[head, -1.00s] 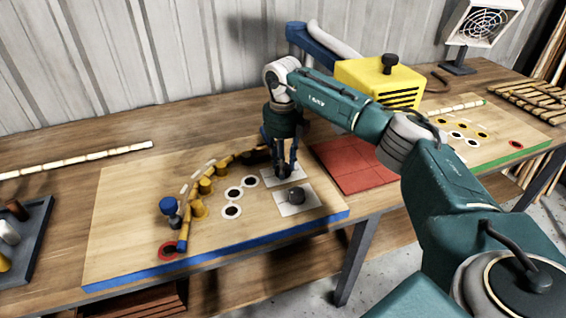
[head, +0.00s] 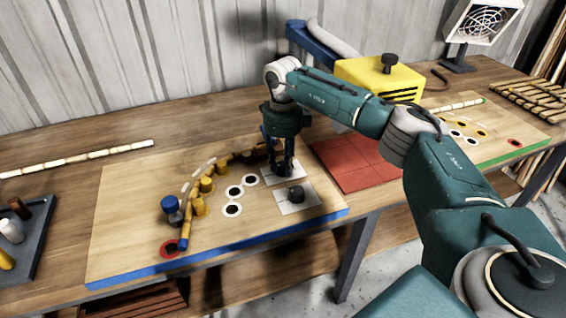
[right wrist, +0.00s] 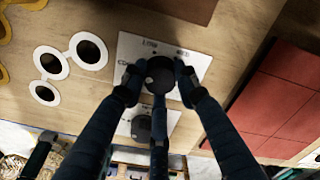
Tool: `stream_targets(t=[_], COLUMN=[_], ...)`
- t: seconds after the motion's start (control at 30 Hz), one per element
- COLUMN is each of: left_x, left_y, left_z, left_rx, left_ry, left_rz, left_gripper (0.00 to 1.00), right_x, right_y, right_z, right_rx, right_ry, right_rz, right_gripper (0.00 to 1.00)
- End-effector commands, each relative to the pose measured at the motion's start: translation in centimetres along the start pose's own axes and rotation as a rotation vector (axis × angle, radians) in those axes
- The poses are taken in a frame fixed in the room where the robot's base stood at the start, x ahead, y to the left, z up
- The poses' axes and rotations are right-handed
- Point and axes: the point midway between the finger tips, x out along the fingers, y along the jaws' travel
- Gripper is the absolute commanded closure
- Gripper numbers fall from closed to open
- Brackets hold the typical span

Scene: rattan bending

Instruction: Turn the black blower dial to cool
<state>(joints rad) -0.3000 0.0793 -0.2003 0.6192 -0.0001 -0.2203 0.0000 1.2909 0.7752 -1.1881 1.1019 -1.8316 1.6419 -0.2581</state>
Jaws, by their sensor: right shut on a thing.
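My right gripper (head: 282,172) reaches down to the white plate (head: 270,180) at the right of the board. In the right wrist view, its fingers (right wrist: 160,78) are shut around a round black dial (right wrist: 160,70) at the middle of that plate. Small lettering is printed round the dial; one word at the top looks like LOW, the rest is hard to read. In the head view, the gripper mostly hides this dial. A second dark knob (head: 296,194) stands on another white plate (head: 312,199) nearer the front edge. My left gripper is not in view.
Left of the plates, a bent rattan pole (head: 189,226) runs along several yellow pegs (head: 199,207), beside black-and-white rings (head: 233,210). A red mat (head: 355,165) lies right of the board. A yellow box (head: 378,78) with a black knob stands behind it.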

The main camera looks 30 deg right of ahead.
Motion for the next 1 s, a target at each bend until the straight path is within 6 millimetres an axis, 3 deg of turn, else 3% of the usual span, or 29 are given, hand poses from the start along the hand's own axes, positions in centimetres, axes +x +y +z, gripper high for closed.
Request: stream_targets(t=[0.53,0.57,0.67,1.0], left_x=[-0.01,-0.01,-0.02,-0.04], left_y=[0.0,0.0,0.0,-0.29], left_z=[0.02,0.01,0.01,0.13], left_rx=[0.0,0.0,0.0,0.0], left_ry=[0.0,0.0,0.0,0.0], left_rz=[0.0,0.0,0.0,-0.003], left_gripper=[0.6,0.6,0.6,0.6], right_x=[0.06,0.06,0.05,-0.37], right_y=[0.04,0.04,0.04,0.0], right_z=[0.02,0.02,0.02,0.05], right_rx=[-0.029,-0.029,-0.029,-0.028], right_ry=[0.0,0.0,0.0,-0.001], right_rz=[0.001,0.0,0.0,0.0], right_gripper=[0.96,0.68,0.51,0.51])
